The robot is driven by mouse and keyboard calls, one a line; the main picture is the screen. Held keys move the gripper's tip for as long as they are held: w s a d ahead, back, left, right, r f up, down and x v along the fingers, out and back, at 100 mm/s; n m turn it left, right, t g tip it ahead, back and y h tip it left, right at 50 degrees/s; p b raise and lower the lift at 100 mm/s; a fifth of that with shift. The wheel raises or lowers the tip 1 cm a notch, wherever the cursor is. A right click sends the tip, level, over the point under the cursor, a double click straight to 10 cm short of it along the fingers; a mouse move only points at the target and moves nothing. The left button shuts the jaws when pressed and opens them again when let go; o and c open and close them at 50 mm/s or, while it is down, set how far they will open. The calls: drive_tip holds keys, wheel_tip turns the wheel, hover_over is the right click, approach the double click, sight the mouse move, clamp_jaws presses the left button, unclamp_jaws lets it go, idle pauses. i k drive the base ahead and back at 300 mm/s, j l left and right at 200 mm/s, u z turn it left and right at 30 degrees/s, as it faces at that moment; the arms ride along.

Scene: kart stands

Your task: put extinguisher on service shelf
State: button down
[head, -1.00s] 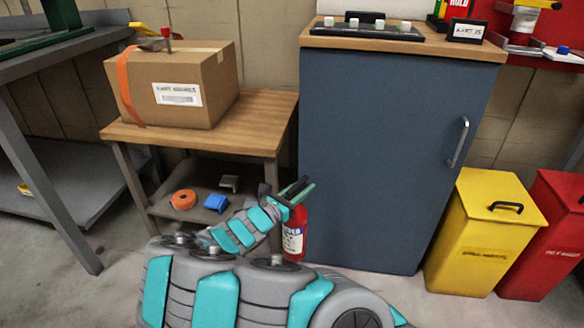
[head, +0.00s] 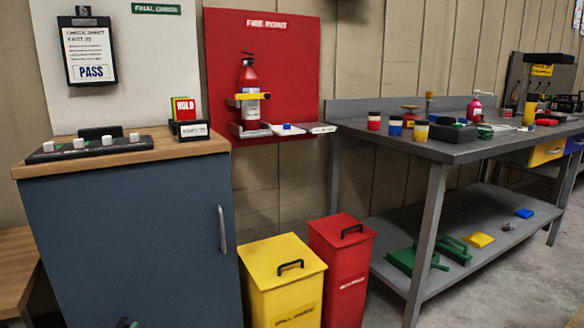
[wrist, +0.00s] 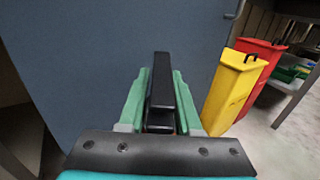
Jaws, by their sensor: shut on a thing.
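In the wrist view my gripper (wrist: 160,78) is shut on the black top lever of an extinguisher (wrist: 161,95). Its body is almost wholly hidden below the jaws. In the head view only a small green and black tip of my gripper (head: 126,322) shows at the bottom edge. Another red extinguisher (head: 249,82) stands upright behind a yellow strap on a small shelf (head: 250,131) of the red fire point board (head: 225,45). I cannot tell from a label which shelf is the service shelf.
A blue cabinet (head: 130,235) stands close in front of the gripper. Yellow (head: 283,295) and red (head: 342,265) bins stand to its right. A grey workbench (head: 470,148) with a lower shelf (head: 440,235) is further right. A wooden table edge (head: 15,265) shows at left.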

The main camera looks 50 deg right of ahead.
sight(314, 126)
drive_tip(key=k+l, duration=0.1)
drive_tip(key=l, duration=0.3)
drive_tip(key=k+l, duration=0.15)
drive_tip(key=l, duration=0.3)
drive_tip(key=k+l, duration=0.1)
drive_tip(key=l, duration=0.3)
drive_tip(key=k+l, duration=0.1)
drive_tip(key=l, duration=0.35)
drive_tip(key=z, duration=0.05)
